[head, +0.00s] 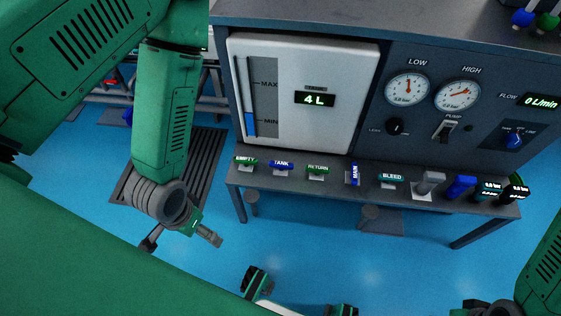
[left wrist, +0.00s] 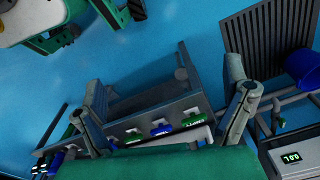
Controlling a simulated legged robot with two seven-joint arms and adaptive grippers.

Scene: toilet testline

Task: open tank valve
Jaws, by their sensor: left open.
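The tank valve (head: 281,164) is a small blue handle labelled TANK on the bench's front ledge, lying crosswise between the green EMPTY and RETURN handles. It also shows in the left wrist view (left wrist: 161,130), between my spread fingers and beyond them. My left gripper (head: 181,241) is open and empty, in front of the bench and to the lower left of the valve. It is apart from the handle.
The EMPTY handle (head: 245,161) and RETURN handle (head: 317,169) flank the valve closely. The MAIN handle (head: 353,174) points lengthwise, with BLEED (head: 391,178) beyond. The tank display (head: 315,99) reads 4 L. A dark grate (head: 203,150) lies left of the bench. Blue floor before the bench is clear.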

